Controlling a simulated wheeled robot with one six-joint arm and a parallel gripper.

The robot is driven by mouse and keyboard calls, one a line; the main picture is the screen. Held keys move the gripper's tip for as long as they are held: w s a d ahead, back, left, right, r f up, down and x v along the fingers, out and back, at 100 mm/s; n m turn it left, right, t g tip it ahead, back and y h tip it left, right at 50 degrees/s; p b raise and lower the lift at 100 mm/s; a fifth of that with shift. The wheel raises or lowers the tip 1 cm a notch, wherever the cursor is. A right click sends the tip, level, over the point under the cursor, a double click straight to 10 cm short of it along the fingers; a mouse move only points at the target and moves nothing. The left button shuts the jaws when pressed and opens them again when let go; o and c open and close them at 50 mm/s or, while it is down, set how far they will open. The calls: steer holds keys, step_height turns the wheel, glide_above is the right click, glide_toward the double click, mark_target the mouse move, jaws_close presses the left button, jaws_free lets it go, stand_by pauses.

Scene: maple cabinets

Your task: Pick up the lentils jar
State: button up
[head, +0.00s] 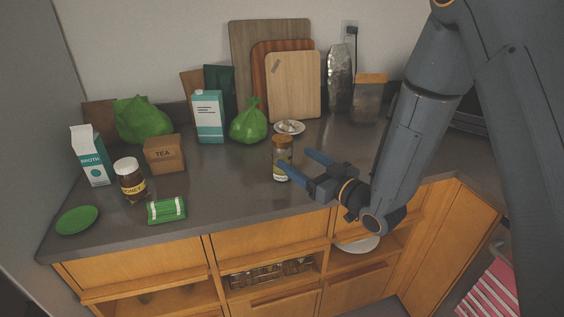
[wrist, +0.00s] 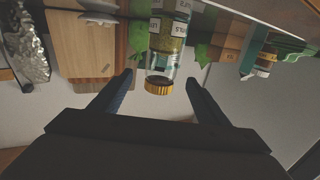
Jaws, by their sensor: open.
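The lentils jar (head: 281,150) stands upright on the dark counter, a clear jar with a gold-brown lid, a pale label and greenish-brown contents. My gripper (head: 296,160) is open and level just right of the jar, with one blue finger overlapping the jar's lower front in the head view. In the wrist view, which looks upside down, the jar (wrist: 170,42) is centred ahead, its lid lying in the gap between my fingertips (wrist: 160,78). The gripper holds nothing. I cannot tell whether the fingertips reach past the jar's near side.
A saucer (head: 289,128) with small pale pieces sits behind the jar, beside a green bag (head: 249,123). Cutting boards (head: 293,88) lean on the wall. A tea box (head: 164,154), honey jar (head: 131,181) and green packet (head: 167,210) stand left. Counter between packet and jar is clear.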

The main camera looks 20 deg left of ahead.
mark_target(290, 155)
steer(key=shift+p+x, duration=0.3)
steer(key=shift+x, duration=0.65)
steer(key=shift+f+p+x, duration=0.15)
steer(key=shift+p+x, duration=0.45)
steer(key=shift+x, duration=0.8)
steer(key=shift+f+p+x, duration=0.15)
steer(key=shift+p+x, duration=0.45)
steer(key=shift+x, duration=0.75)
steer(key=c, duration=1.4)
steer(key=shift+o, duration=0.2)
steer(key=shift+r, duration=0.2)
